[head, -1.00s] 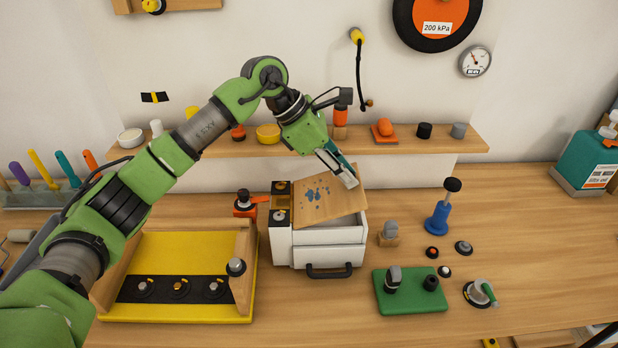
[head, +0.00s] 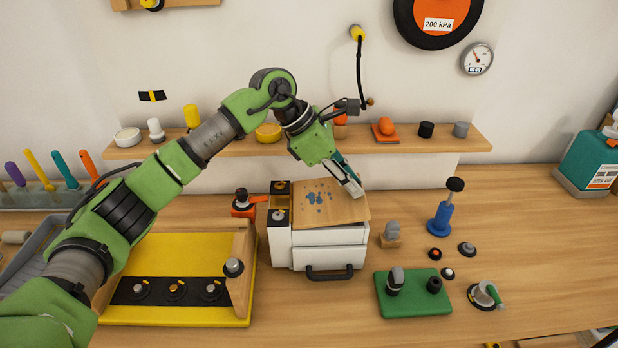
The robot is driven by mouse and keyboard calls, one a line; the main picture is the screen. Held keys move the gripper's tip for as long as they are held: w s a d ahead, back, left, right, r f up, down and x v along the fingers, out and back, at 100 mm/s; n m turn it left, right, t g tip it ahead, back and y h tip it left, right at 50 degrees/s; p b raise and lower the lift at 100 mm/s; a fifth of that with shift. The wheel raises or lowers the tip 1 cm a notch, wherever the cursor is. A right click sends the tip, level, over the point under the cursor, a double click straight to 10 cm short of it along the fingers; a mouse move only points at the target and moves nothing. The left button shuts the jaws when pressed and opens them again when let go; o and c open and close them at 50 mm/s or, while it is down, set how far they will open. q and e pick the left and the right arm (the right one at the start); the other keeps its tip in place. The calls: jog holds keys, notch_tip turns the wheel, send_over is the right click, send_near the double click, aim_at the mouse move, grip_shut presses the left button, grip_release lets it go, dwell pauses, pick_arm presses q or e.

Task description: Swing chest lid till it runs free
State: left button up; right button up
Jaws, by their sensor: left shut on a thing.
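The small white chest (head: 328,257) stands on the bench in the middle of the head view, with a black handle (head: 330,273) on its front. Its wooden lid (head: 332,208), marked with blue splotches, lies low over the top, close to the white walls; I cannot tell whether it fully touches them. Dark fittings (head: 279,203) run along the chest's left side. My left gripper (head: 355,188) comes from above and behind and is shut on the lid's right edge. The gripped edge is partly hidden by the fingers. My right gripper is not in view.
To the right are a green block (head: 415,306), a blue plunger (head: 440,218) and small knobs. A shelf (head: 300,145) runs behind.

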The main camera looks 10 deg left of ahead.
aim_at(333, 197)
pick_arm(q)
jog(key=o, duration=0.9)
jog(key=shift+o, duration=0.2)
jog(key=shift+r, duration=0.1)
jog(key=shift+p+v, duration=0.9)
jog(key=shift+v, duration=2.1)
